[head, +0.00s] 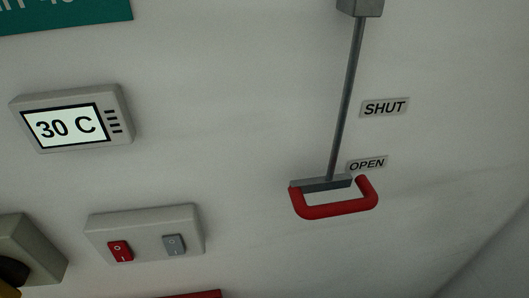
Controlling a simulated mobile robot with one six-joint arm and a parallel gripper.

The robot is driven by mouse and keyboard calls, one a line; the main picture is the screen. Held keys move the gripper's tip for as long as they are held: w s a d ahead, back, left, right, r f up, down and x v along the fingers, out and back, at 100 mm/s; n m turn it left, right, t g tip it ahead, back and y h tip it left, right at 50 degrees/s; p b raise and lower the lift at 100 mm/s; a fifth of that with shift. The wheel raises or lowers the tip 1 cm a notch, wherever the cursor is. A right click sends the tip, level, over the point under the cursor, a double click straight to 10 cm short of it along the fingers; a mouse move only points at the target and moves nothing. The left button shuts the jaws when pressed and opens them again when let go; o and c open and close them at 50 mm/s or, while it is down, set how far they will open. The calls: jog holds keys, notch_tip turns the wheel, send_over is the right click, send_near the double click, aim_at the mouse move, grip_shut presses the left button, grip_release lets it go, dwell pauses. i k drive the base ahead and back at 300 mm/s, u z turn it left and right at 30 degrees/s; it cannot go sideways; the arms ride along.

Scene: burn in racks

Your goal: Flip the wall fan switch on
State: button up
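A pale switch box (146,225) is mounted on the wall at the lower left. It carries a red rocker switch (120,251) on its left and a grey rocker switch (174,244) on its right. Each rocker has a small round mark at its top and a short line at its bottom. No label on the box says which one is for the fan, and I cannot tell which way either rocker is tilted. My gripper is not in view.
A display (72,118) above the switches reads "30 C". To the right, a grey rod ends in a red handle (338,210) beside the "OPEN" label (366,165), below the "SHUT" label (384,108). A grey box (38,245) with a dark part is cut off at lower left.

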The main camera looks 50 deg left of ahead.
aim_at(121, 250)
jog(key=z, duration=0.1)
jog(key=k, duration=0.1)
jog(key=u, duration=3.15)
